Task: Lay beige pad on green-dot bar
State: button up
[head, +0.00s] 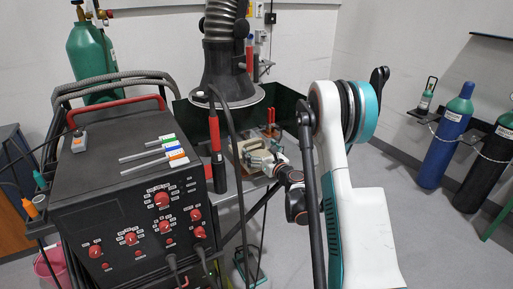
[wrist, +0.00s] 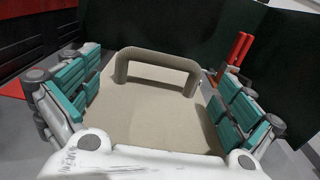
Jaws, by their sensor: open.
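The beige pad (wrist: 150,118) fills the middle of the wrist view, a flat slab with a raised arched handle (wrist: 158,58). My gripper (wrist: 160,78) is open, with one teal-padded finger on each side of the handle; I cannot tell whether either touches the pad. In the head view my gripper (head: 262,160) is over the worktable and partly hides the beige pad (head: 243,149).
The black machine (head: 130,200) with red knobs stands at the left. A fume hood (head: 225,85) on a ribbed hose hangs above, near the worktable. Dark green screens (head: 285,100) stand behind the table. Gas cylinders (head: 445,140) stand at the right, with open floor before them.

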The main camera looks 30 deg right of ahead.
jog(key=s+b, duration=0.1)
jog(key=s, duration=0.3)
jog(key=s+b, duration=0.1)
jog(key=s, duration=0.2)
jog(key=shift+s+d+f, duration=0.15)
jog(key=shift+s+f, duration=0.05)
jog(key=shift+s, duration=0.15)
jog(key=shift+s+r+b, duration=0.2)
jog(key=shift+s+b, duration=0.7)
jog(key=shift+s, duration=0.3)
